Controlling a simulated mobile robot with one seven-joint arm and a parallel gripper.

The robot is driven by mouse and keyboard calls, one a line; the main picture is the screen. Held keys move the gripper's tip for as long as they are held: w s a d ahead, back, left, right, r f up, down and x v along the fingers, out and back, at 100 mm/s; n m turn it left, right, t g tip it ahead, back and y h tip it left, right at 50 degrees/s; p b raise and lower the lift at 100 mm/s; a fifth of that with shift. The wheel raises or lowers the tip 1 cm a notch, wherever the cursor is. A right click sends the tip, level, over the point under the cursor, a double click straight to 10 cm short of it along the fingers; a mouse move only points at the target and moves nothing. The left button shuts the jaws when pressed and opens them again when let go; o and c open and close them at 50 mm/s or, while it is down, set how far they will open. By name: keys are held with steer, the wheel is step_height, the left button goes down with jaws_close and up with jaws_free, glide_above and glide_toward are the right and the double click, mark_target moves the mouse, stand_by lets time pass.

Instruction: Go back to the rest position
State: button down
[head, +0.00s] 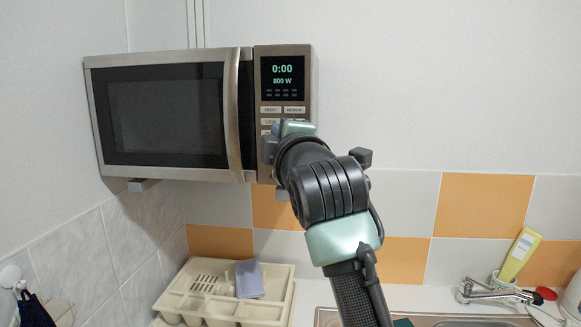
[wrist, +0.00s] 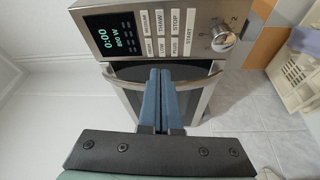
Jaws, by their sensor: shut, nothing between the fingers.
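My gripper (wrist: 160,75) is shut and empty; its two blue fingers lie side by side in the wrist view. They point at the microwave (wrist: 215,75), in front of the handle and the edge of the control panel. I cannot tell whether they touch it. In the head view my arm reaches up from the bottom, and the wrist covers the lower part of the control panel and hides most of the fingers. The microwave (head: 165,115) hangs on the wall with its door closed. Its display (head: 282,77) reads 0:00 and 800 W.
A cream dish rack (head: 235,308) with a blue-grey item (head: 249,279) stands below the microwave. A faucet (head: 490,292), a yellow bottle (head: 519,254) and a sink are at the lower right. The wall right of the microwave is clear. A tiled wall (head: 120,240) bounds the left.

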steer(key=s+a+r+m+t+y+b, duration=0.1)
steer(key=s+a+r+m+t, duration=0.15)
steer(key=s, duration=0.35)
steer(key=s+a+r+m+t, duration=0.2)
steer(key=s+r+m, duration=0.15)
steer(key=s, duration=0.25)
steer(key=s+d+m+t+h, duration=0.2)
steer(key=s+m, duration=0.4)
steer(key=s, duration=0.2)
steer(key=s+d+r+m+t+h+b, duration=0.1)
steer(key=s+d+m+t+h, duration=0.1)
steer(key=s+m, duration=0.4)
steer(key=s+h, duration=0.1)
steer(key=s, duration=0.1)
steer(key=shift+s+d+r+m, duration=0.25)
steer(key=shift+s+m, duration=0.05)
steer(key=shift+m, duration=0.1)
steer(key=shift+t, duration=0.25)
